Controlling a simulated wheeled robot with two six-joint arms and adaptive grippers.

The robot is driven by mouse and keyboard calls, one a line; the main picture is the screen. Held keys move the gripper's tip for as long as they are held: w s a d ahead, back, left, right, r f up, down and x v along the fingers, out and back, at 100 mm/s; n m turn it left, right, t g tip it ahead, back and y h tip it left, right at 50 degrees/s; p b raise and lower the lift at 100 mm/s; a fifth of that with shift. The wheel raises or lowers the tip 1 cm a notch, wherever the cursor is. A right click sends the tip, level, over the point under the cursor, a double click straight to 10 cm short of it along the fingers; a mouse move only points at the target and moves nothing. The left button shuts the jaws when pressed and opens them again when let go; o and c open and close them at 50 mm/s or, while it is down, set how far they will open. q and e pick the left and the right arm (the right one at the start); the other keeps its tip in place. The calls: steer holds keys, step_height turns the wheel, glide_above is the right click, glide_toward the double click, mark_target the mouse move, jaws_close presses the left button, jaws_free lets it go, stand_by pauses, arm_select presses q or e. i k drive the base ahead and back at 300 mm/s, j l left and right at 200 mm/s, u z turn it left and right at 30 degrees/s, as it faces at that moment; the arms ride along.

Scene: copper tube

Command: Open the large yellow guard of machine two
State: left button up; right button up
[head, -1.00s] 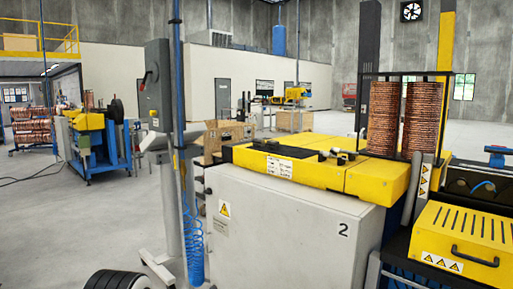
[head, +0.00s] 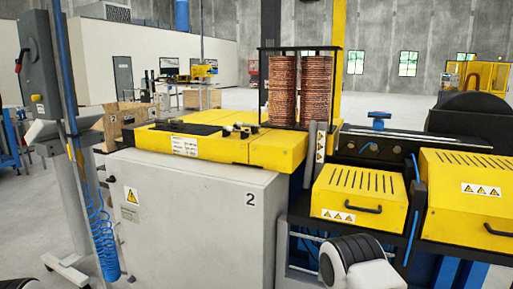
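Machine two is the grey cabinet (head: 205,225) marked "2", with a yellow top (head: 275,152). To its right are two yellow slotted guards with warning stickers and black handles. The smaller guard (head: 350,185) is nearer the cabinet and looks closed. The larger guard (head: 455,215) is at the right edge, partly cut off, and also looks closed. Its black handle (head: 499,231) is on its front face. Neither gripper is in view. A white and dark rounded arm part of mine shows at the bottom, below the smaller guard and apart from the larger guard's handle.
Two copper coil stacks (head: 283,90) stand in a black frame behind the yellow top. A grey post with blue coiled hose (head: 103,235) stands at the left. A dark upright strip (head: 414,215) separates the guards. Blue framework (head: 450,275) is below the larger guard.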

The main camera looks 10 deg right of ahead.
mark_target(469, 201)
steer(key=z, duration=1.9)
